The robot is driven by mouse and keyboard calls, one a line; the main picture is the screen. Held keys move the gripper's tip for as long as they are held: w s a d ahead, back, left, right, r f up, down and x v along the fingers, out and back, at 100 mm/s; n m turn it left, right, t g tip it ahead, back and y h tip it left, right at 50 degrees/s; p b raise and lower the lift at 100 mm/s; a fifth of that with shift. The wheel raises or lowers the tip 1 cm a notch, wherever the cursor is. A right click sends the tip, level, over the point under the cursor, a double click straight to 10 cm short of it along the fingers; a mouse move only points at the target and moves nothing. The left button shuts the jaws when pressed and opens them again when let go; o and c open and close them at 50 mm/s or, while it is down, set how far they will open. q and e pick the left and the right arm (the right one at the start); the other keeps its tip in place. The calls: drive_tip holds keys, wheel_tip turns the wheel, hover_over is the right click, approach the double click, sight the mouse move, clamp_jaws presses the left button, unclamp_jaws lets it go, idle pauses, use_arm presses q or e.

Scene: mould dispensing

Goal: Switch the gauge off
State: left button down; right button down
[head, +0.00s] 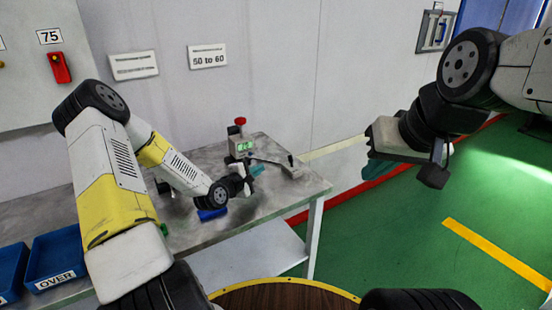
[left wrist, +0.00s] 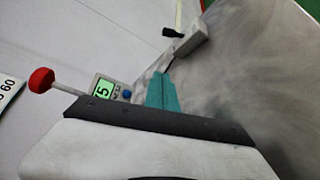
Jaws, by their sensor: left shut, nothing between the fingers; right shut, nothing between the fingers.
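The gauge (head: 241,146) stands on the grey bench with a red knob (head: 240,121) on top. Its display is lit green, so it is on; the digits are too small to read. In the left wrist view the lit display (left wrist: 103,91) shows a 5, partly hidden, with a blue button (left wrist: 126,95) beside it. My left gripper (head: 257,170) is shut and empty, just right of and below the display in the head view. Its teal fingertips also show in the left wrist view (left wrist: 162,91), close to the button; I cannot tell whether they touch it. My right gripper (head: 376,170) is shut and empty, away from the bench.
A grey arm-like fixture (head: 290,167) lies right of the gauge on the bench (head: 275,207). A blue object (head: 211,214) lies in front. Blue trays (head: 62,254), one marked OVER, are at the left. A "50 to 60" sign (head: 208,57) hangs behind. Green floor is clear at right.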

sight(291, 161)
use_arm(q)
drive_tip(key=x, duration=1)
drive_tip(key=shift+s+d, duration=0.15)
drive_tip(key=shift+d, duration=0.05)
drive_tip(key=shift+s+d+r, duration=0.15)
drive_tip(key=shift+d+r, duration=0.1)
drive_tip(key=shift+d, duration=0.3)
drive_tip(key=shift+s+d+r, duration=0.15)
drive_tip(key=shift+d+r, duration=0.05)
drive_tip(key=shift+d, duration=0.35)
drive_tip(key=shift+d+r, duration=0.15)
drive_tip(key=shift+d, duration=0.4)
